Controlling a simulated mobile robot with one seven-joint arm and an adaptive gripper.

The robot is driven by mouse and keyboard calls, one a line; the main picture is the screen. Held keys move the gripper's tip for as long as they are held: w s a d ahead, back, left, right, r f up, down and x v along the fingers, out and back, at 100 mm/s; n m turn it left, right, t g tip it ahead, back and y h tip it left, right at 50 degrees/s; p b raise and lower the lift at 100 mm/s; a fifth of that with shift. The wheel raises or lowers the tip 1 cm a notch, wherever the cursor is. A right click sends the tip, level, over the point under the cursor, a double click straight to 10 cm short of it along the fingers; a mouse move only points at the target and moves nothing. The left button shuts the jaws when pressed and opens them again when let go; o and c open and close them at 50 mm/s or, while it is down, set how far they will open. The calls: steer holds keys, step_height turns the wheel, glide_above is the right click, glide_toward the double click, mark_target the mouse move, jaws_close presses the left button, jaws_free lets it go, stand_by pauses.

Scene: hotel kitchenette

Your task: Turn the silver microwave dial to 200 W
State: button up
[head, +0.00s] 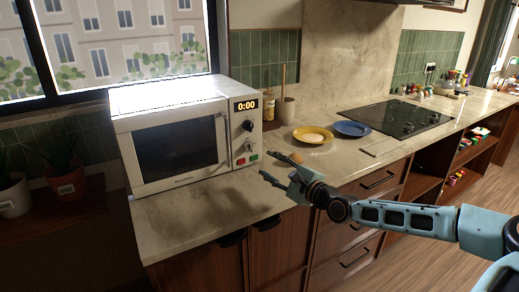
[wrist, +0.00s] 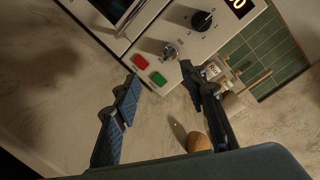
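The white microwave (head: 178,140) stands on the counter, its display showing 0:00. Its right-hand panel has a black dial (head: 249,125) above a silver dial (head: 249,146). In the wrist view the silver dial (wrist: 169,51) is between the black dial (wrist: 202,20) and the red and green buttons. Its markings are too small to read. My gripper (head: 277,170) is in front of the panel's lower right and below the dials. In the wrist view my gripper (wrist: 160,78) is open, fingers spread wide with nothing between them. The silver dial appears beyond the fingertips, apart from them.
A red button (wrist: 140,61) and a green button (wrist: 158,78) lie below the silver dial. A brown rounded item (head: 297,157) is on the counter near my gripper. A yellow plate (head: 313,134), a blue plate (head: 352,129) and a utensil pot (head: 286,110) stand to the right.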

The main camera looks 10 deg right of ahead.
mark_target(252, 148)
steer(key=shift+w+d+r+m+t, duration=0.3)
steer(key=shift+d+r+m, duration=0.1)
steer(key=shift+d, duration=0.2)
steer(key=x, duration=1)
steer(key=shift+w+a, duration=0.15)
steer(key=shift+a, duration=0.15)
steer(key=shift+c, duration=0.6)
jaws_close()
